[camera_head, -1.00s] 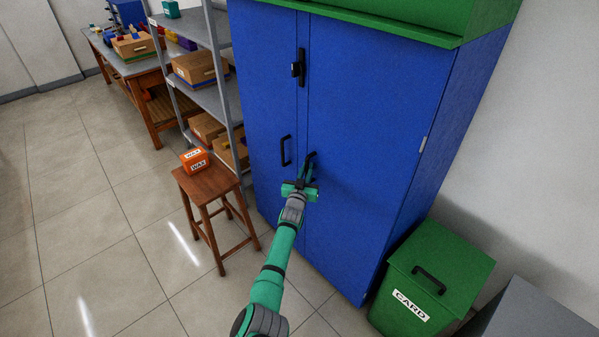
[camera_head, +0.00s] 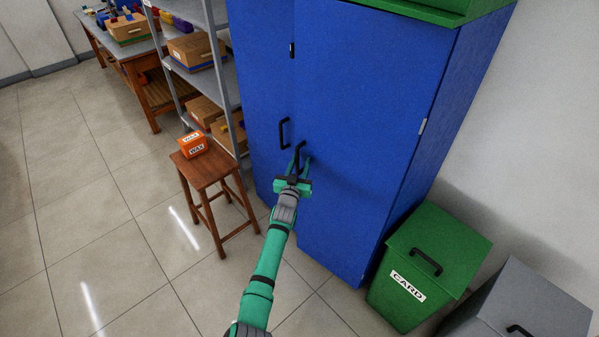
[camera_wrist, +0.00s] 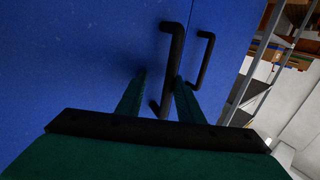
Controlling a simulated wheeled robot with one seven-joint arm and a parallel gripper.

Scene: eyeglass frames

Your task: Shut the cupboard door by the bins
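The tall blue cupboard has two doors. Its right door (camera_head: 365,110), beside the bins, appears slightly ajar: its left edge stands a little proud of the left door (camera_head: 262,70) and partly covers the dark latch (camera_head: 291,50). The right door's black bar handle (camera_head: 299,150) also shows in the wrist view (camera_wrist: 174,50). My gripper (camera_head: 299,166) is at this handle, with its green fingers on either side of the lower part. In the wrist view the fingers (camera_wrist: 161,78) are apart, with a gap on the left; the right finger is close to or touching the bar.
A green CARD bin (camera_head: 438,250) and a grey bin (camera_head: 520,305) stand right of the cupboard. A wooden stool (camera_head: 205,168) with an orange WAX box (camera_head: 194,144) and grey shelving (camera_head: 212,90) are left. The floor further left is clear.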

